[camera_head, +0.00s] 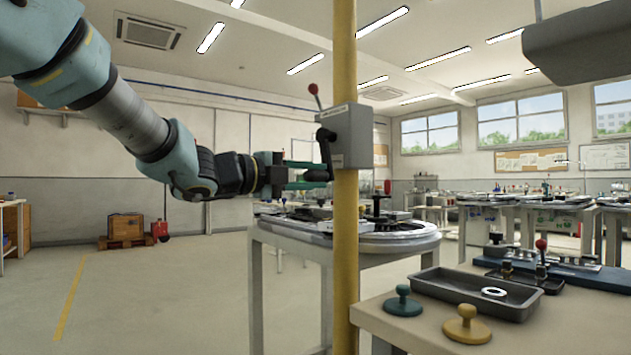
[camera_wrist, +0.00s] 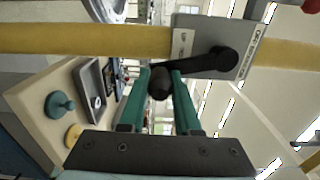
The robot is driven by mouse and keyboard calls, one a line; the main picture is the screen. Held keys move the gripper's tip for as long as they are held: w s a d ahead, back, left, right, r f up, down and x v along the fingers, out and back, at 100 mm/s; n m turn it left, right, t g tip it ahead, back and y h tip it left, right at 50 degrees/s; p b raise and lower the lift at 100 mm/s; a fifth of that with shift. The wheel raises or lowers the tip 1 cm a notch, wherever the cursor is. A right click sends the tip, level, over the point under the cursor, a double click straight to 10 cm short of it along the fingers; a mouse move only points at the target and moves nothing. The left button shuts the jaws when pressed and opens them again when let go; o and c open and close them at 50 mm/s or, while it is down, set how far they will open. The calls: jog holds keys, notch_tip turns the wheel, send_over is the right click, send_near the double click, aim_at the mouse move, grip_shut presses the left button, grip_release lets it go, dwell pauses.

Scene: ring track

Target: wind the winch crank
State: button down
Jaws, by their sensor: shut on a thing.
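The winch is a grey box (camera_head: 350,135) fixed to a yellow post (camera_head: 345,235). Its black crank (camera_head: 325,148) hangs downward on the left face in the head view. A lever with a red knob (camera_head: 314,92) rises from the box. My gripper (camera_head: 322,174) reaches in from the left and its green fingers are at the crank's lower end. In the wrist view, my gripper (camera_wrist: 161,75) is shut on the black crank handle (camera_wrist: 160,84), which sits between the fingers. The crank arm (camera_wrist: 205,62) runs right from the handle to its hub on the grey box (camera_wrist: 215,40).
A round-topped table (camera_head: 400,238) with parts stands behind the post. A bench at the right holds a grey tray (camera_head: 470,302), a teal knobbed disc (camera_head: 403,300) and a yellow one (camera_head: 467,325).

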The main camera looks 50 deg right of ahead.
jog(key=shift+w+f, duration=0.1)
jog(key=shift+f, duration=0.1)
jog(key=c, duration=0.9)
grip_release()
jog(key=shift+o, duration=1.4)
jog(key=shift+r, duration=0.1)
jog(key=v, duration=1)
jog(key=shift+a, duration=0.4)
